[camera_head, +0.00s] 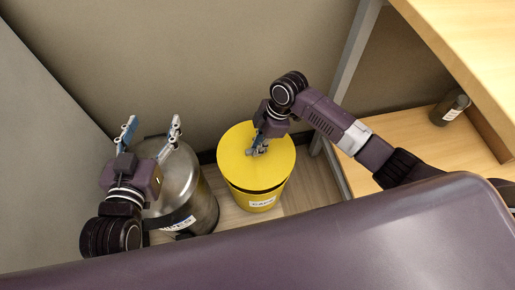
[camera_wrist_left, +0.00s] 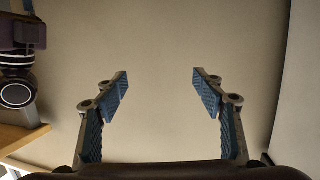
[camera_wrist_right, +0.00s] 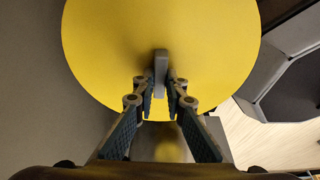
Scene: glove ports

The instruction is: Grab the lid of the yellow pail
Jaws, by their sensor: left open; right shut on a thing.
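The yellow pail (camera_head: 256,200) stands upright on the floor near the middle of the head view, with a white label on its front. Its round yellow lid (camera_head: 235,155) sits on top, and it fills the upper part of the right wrist view (camera_wrist_right: 110,50). A small grey handle (camera_wrist_right: 160,72) stands up from the lid's middle. My right gripper (camera_head: 258,148) reaches down over the lid and is shut on the handle; its fingertips (camera_wrist_right: 160,88) are on either side of it. My left gripper (camera_head: 150,128) is open and empty, above the metal bin; its spread fingers show in the left wrist view (camera_wrist_left: 160,80).
A metal bin (camera_head: 200,205) with a label stands close to the left of the pail. Walls rise behind and at left. A grey post (camera_head: 357,45) and a wooden shelf (camera_head: 430,145) with a dark bottle (camera_head: 450,109) are at right.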

